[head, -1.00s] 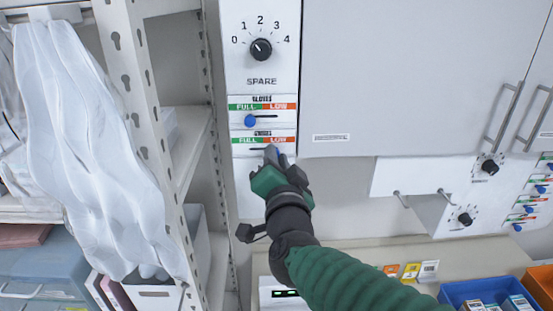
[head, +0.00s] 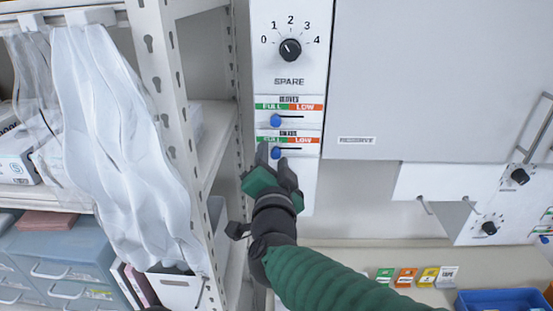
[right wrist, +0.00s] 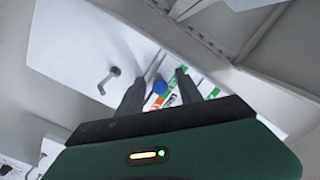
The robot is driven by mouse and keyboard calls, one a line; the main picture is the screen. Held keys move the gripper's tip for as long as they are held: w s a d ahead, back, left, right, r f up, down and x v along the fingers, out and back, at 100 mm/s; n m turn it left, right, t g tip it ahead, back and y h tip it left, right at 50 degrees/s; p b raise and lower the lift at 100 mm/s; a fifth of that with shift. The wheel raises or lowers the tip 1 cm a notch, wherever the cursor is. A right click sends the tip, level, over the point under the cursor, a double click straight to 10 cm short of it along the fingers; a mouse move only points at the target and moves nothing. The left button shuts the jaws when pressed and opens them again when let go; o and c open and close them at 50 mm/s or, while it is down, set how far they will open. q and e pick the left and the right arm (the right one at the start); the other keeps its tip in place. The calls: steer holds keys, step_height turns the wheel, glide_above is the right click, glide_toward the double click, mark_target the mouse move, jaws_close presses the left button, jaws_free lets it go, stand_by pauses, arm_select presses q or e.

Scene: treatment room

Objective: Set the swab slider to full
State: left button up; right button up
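Two slider strips, one above the other, sit under a dial on the white panel. Each has a green FULL end at left and an orange LOW end at right. Their small headings are too blurred to read surely. The upper slider's blue knob (head: 276,121) is under FULL. The lower slider's blue knob (head: 275,153) is also at the FULL end. My right gripper (head: 273,162) is open at the lower slider, with its fingers around this knob. In the right wrist view a blue knob (right wrist: 160,87) shows between the spread fingers; contact is unclear. My left gripper is out of view.
The SPARE dial (head: 290,50) is above the sliders. A grey cabinet door (head: 430,80) is to the right. A shelf upright (head: 178,110) and a hanging translucent bag (head: 120,140) are at left. A blue bin (head: 500,298) is at lower right.

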steer(key=shift+a, duration=0.25)
steer(key=shift+s, duration=0.25)
steer(key=s+b, duration=0.2)
steer(key=s, duration=1.4)
steer(key=shift+d, duration=0.45)
